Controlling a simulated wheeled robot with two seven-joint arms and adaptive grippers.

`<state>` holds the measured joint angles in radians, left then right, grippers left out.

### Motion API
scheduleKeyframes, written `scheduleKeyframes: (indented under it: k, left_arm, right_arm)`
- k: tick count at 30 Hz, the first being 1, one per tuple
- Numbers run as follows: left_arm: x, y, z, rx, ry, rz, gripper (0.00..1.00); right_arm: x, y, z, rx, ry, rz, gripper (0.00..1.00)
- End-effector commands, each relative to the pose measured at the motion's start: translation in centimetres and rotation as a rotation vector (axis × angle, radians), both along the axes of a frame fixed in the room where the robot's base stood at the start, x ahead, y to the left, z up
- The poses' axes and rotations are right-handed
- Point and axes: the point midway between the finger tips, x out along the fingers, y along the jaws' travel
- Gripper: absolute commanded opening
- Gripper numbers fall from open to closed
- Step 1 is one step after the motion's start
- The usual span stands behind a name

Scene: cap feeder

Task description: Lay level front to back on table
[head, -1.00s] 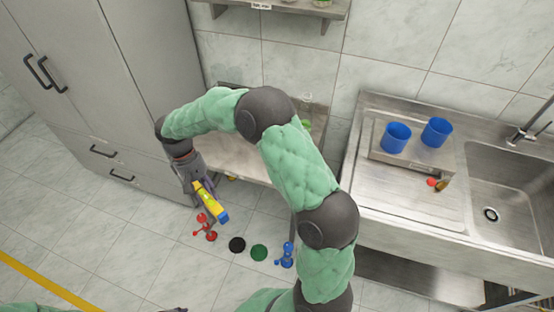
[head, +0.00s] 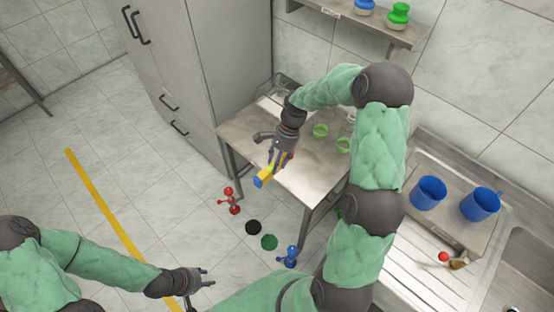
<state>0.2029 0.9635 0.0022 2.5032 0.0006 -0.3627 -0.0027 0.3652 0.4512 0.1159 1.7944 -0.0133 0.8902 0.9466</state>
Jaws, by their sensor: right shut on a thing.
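The level (head: 264,177) is yellow with a blue end. My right gripper (head: 281,158) is shut on it, and the fingers hide part of it. The level points down and toward the front, over the front left part of the metal table (head: 312,188); I cannot tell whether it touches the table. My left gripper (head: 208,279) is open and empty, low at the left over the floor, well away from the table.
Green rings (head: 320,131) and a tray (head: 272,103) are toward the table's back. A grey cabinet (head: 215,70) stands left, a sink counter (head: 395,262) with blue mugs (head: 428,192) right. Red (head: 230,201) and blue (head: 288,257) models and dark discs (head: 269,242) are on the floor.

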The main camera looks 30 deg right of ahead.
Motion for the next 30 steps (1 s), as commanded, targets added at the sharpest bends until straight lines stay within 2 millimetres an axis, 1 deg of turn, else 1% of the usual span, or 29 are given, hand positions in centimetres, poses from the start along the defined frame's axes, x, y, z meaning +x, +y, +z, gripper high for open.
scheduleKeyframes:
  k: [8, 30]
  left_arm:
    - [0.0, 0.0, -0.9, 0.0, 0.001, 0.0, 0.4]
    - [0.0, 0.0, -3.4, 0.0, 0.001, 0.0, 0.4]
  right_arm:
    - [0.5, -1.9, -0.9, -0.001, 0.0, -0.009, 0.04]
    - [2.5, -8.8, -3.2, -0.001, -0.001, -0.004, 0.04]
